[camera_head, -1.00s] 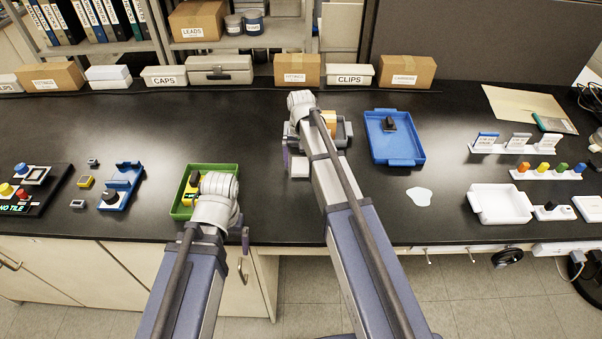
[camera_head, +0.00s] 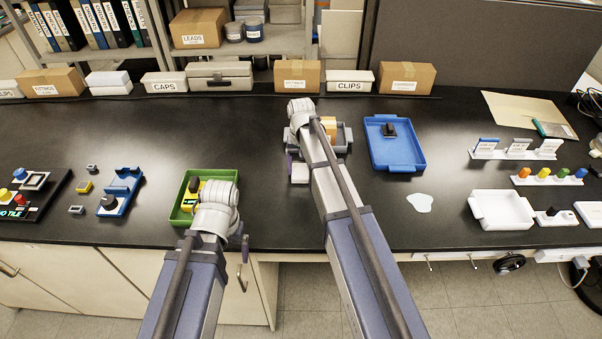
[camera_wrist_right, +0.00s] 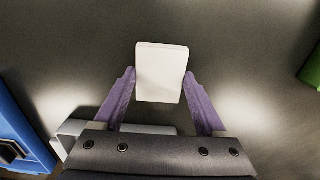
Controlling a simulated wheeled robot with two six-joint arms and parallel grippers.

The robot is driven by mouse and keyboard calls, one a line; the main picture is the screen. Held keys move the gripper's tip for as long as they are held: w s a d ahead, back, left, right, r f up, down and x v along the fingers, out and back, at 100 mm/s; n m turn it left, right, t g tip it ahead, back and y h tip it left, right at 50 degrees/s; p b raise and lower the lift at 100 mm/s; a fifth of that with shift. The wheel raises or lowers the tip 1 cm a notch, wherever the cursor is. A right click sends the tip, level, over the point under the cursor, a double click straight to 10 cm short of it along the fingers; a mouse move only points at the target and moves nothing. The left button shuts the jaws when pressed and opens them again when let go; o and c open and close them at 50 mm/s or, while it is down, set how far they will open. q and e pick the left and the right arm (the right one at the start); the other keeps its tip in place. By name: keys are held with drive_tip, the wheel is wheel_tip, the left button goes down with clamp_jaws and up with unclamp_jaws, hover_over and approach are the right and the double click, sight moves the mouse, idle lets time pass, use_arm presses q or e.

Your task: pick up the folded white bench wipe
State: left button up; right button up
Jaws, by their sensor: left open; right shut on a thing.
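The folded white bench wipe (camera_wrist_right: 161,72) is a small white block between the two purple fingers of my right gripper (camera_wrist_right: 160,80) in the right wrist view. The gripper is shut on it. In the head view the wipe (camera_head: 299,173) shows as a small white patch left of my right arm, in front of a grey tray. Most of the right gripper is hidden by its own arm there. My left gripper (camera_head: 244,245) is open at the bench's front edge, by the green tray's right front corner; my arm hides most of it.
The grey tray (camera_head: 347,136) with an orange item stands just behind the right gripper. A blue tray (camera_head: 410,160) with a dark item is to its right. The green tray (camera_head: 186,212) holds a yellow device.

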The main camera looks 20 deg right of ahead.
sight(301, 171)
drive_tip(key=shift+r, duration=0.15)
wheel_tip(301, 171, up, 10)
drive_tip(key=p, duration=1)
drive_tip(key=o, duration=0.8)
clamp_jaws()
